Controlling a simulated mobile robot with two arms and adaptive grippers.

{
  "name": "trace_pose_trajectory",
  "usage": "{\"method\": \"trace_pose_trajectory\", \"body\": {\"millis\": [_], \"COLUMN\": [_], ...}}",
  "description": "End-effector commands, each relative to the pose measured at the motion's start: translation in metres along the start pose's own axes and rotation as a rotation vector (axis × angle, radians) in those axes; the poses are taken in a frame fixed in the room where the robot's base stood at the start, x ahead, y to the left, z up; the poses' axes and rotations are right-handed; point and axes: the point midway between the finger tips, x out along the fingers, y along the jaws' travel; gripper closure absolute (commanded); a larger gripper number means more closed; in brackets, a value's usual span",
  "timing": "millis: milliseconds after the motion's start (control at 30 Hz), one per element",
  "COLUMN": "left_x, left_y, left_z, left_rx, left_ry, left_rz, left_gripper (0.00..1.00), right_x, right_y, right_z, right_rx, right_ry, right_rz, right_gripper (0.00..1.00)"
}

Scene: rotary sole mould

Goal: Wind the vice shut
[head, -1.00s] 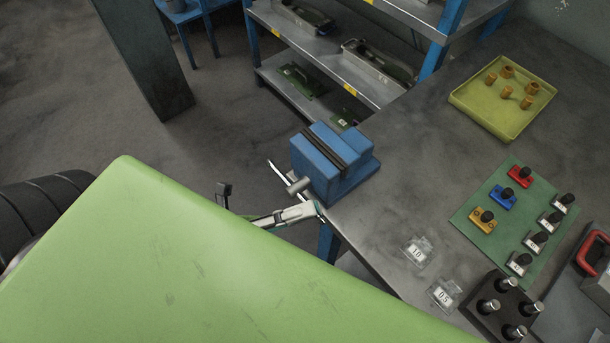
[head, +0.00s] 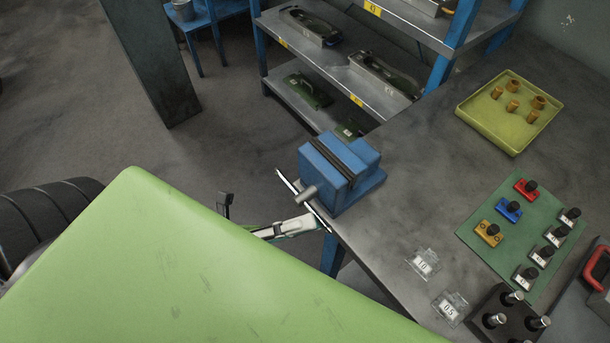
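The blue vice (head: 352,190) is fixed at the near left corner of the grey bench. Its dark jaws (head: 336,158) stand close together; I cannot tell whether a gap is left. A thin bar handle (head: 287,183) crosses the grey screw end (head: 306,195) on the vice's left side, slanting from upper left to lower right. My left gripper (head: 318,223) is at the lower end of this bar, touching it or very near. Its fingertips are too small to show whether they are closed on the bar. My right gripper is out of view.
On the bench (head: 410,170) are a yellow tray (head: 515,137) with several brass-coloured parts, a green mat (head: 490,255) with knobbed blocks, a dark block (head: 490,330) with metal pins, and two clear labelled plates (head: 423,264). A shelf rack (head: 345,75) stands behind the vice.

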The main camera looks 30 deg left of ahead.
Motion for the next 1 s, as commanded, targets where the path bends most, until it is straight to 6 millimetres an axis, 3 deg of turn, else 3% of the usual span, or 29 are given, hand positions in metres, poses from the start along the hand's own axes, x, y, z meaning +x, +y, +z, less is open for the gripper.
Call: {"method": "trace_pose_trajectory", "body": {"millis": [533,733,1000], "left_x": [-0.103,-0.118,-0.119], "left_y": [-0.001,-0.002,-0.002], "left_z": [-0.001,-0.002,-0.002], "left_rx": [-0.001,0.000,0.001], "left_ry": [0.000,0.000,0.000], "left_rz": [0.004,0.001,0.001], "left_gripper": [0.86,0.86,0.86], "right_x": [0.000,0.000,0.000], "right_y": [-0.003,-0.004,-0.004], "right_z": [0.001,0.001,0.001], "right_rx": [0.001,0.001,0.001], "right_ry": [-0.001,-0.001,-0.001], "right_rz": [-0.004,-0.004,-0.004], "right_gripper": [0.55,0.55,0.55]}}
